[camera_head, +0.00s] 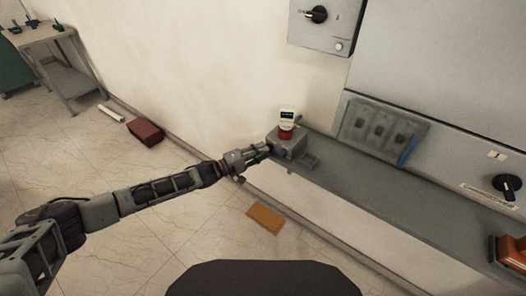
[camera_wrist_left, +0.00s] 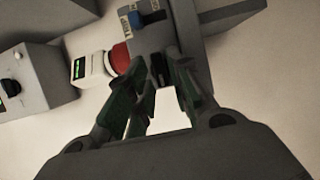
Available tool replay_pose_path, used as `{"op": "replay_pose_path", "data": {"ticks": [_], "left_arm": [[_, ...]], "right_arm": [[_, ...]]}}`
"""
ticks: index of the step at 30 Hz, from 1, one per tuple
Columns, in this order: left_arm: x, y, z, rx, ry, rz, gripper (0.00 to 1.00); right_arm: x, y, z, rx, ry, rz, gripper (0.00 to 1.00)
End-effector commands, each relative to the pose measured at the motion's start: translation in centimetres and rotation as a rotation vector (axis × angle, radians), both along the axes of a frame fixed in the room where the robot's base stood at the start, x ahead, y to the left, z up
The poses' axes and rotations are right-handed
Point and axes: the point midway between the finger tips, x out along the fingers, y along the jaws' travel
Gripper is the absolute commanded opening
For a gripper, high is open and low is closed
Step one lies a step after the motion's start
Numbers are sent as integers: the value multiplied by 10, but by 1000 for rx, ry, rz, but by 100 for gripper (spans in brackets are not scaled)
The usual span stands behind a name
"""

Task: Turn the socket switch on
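A grey socket box (camera_head: 289,146) sits at the left end of the long grey ledge, with a red and white plug-like device (camera_head: 286,124) with a green display on it. In the left wrist view the grey box (camera_wrist_left: 186,42) carries a blue switch (camera_wrist_left: 152,18) near labels and a black part (camera_wrist_left: 157,72) lower down. The red and white device (camera_wrist_left: 98,66) stands out from its left side. My left gripper (camera_head: 265,149) is close at the box's left side. Its green fingers (camera_wrist_left: 160,82) are apart, with the black part between their tips; contact cannot be told. My right gripper is out of view.
The ledge (camera_head: 370,187) runs right below a grey cabinet with a black knob (camera_head: 507,186). A control box (camera_head: 325,22) hangs above. An orange object (camera_head: 510,252) is at right. A brown plate (camera_head: 265,218) and a red box (camera_head: 146,131) lie on the floor.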

Motion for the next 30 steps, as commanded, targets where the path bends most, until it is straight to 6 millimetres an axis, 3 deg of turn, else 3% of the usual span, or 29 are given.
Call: {"op": "replay_pose_path", "data": {"ticks": [17, 22, 30], "left_arm": [[6, -10, 0, 1, 1, 0, 21], [6, -10, 0, 1, 1, 1, 1], [6, -10, 0, 4, -1, 1, 0]], "right_arm": [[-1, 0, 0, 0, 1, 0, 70], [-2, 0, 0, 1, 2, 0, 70], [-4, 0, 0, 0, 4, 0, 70]]}}
